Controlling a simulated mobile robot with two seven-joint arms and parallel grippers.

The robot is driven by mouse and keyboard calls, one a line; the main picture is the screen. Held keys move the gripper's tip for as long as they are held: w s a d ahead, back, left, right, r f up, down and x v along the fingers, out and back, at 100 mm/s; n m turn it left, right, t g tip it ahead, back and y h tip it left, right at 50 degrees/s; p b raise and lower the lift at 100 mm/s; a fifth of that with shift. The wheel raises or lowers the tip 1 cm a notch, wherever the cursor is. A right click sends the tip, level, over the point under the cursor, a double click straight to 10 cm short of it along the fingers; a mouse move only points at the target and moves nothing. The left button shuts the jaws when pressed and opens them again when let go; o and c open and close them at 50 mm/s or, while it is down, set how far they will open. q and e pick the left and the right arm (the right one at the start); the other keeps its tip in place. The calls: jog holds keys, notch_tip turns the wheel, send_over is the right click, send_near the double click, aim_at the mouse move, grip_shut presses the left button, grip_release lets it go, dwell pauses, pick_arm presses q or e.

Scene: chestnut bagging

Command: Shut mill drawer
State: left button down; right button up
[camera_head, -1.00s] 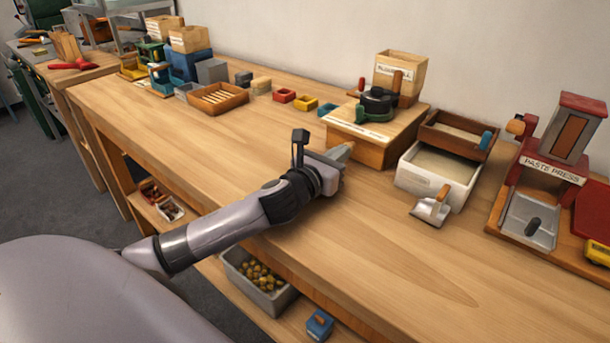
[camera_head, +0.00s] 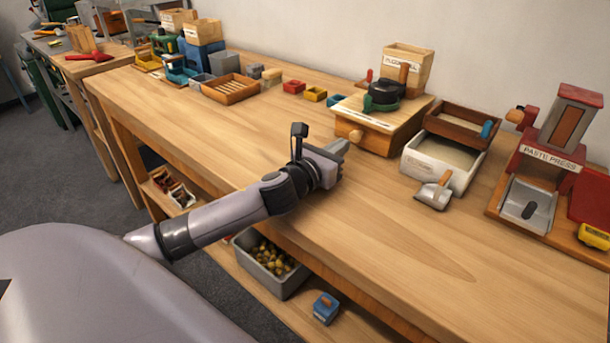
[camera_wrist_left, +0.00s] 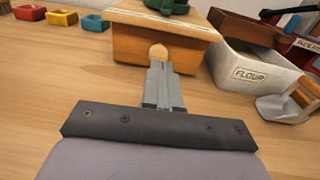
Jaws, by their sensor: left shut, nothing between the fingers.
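The chestnut mill is a wooden box (camera_head: 372,139) with a dark crank top (camera_head: 383,96) and a hopper behind it. Its drawer front carries a round wooden knob (camera_head: 356,135); the drawer front (camera_wrist_left: 135,46) and knob (camera_wrist_left: 158,51) also show in the left wrist view. The drawer front sits under the overhanging top, with no clear gap visible. My left gripper (camera_head: 339,148) is shut and empty, just in front of the knob. In the left wrist view its fingers (camera_wrist_left: 160,82) point at the knob; contact is not clear. My right gripper is not in view.
Right of the mill stand a white flour bin (camera_head: 432,160), a metal scoop (camera_head: 434,193) and the paste press (camera_head: 545,165). Small coloured trays (camera_head: 316,94) and a slatted wooden crate (camera_head: 230,91) lie to the left. The bench front (camera_head: 400,240) is clear.

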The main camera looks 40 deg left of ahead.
pick_arm(q)
jog(key=s, duration=0.8)
jog(key=shift+s+a+r, duration=0.1)
jog(key=shift+a, duration=0.05)
jog(key=shift+s+a+r, duration=0.1)
jog(key=shift+s, duration=1)
